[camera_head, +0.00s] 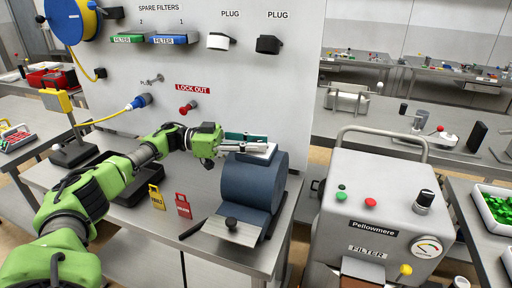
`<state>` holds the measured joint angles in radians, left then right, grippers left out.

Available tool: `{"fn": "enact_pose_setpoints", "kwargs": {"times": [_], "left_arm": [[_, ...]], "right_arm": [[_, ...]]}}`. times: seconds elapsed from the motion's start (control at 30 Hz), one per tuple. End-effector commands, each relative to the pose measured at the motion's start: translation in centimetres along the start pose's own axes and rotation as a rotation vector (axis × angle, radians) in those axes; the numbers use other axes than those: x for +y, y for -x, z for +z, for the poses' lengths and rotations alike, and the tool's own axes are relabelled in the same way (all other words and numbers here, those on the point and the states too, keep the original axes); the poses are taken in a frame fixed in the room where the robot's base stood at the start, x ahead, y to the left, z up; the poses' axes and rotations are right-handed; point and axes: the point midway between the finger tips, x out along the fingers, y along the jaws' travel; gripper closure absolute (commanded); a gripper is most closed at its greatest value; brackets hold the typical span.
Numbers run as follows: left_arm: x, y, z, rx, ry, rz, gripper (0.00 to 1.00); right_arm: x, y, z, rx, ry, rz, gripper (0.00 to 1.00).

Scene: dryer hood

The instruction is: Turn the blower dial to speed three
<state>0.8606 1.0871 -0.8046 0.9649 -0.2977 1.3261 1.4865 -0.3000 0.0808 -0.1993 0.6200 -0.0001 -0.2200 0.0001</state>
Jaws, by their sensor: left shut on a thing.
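A black dial knob (424,199) with a pale base stands at the right of the sloping top of the grey machine (385,180) marked Pellowmere. Its setting is too small to read. My left gripper (264,146) is above the dark blue roll (248,184) on the near bench, well left of the machine. It is shut on a flat teal-and-white piece (240,136), partly hidden by the fingers. I cannot tell whether this piece touches the roll. My right gripper is not in view.
The machine has a green button (341,187), a red button (370,203), a round gauge (427,247), a yellow knob (405,269) and a tall rail handle (382,132). Yellow and red tags (183,206) stand on the bench. A narrow gap separates bench and machine.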

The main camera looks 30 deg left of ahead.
Motion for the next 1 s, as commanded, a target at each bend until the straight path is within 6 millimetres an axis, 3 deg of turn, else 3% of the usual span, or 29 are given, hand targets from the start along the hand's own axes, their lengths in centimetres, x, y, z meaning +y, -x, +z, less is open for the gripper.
{"fn": "enact_pose_setpoints", "kwargs": {"times": [0.67, 0.7, 0.73, 1.0], "left_arm": [[0.13, -0.12, 0.28, -0.004, 0.002, 0.050, 1.00], [0.13, -0.12, 0.28, -0.004, 0.001, 0.050, 0.68], [0.13, -0.12, 0.27, -0.004, 0.001, 0.050, 0.61], [0.07, -0.07, 0.11, -0.001, 0.000, 0.048, 0.61]], "right_arm": [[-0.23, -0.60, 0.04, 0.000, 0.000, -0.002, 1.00], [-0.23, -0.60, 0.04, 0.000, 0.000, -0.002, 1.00], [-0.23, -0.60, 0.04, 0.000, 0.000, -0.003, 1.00], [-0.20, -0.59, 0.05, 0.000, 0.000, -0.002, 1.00]]}}
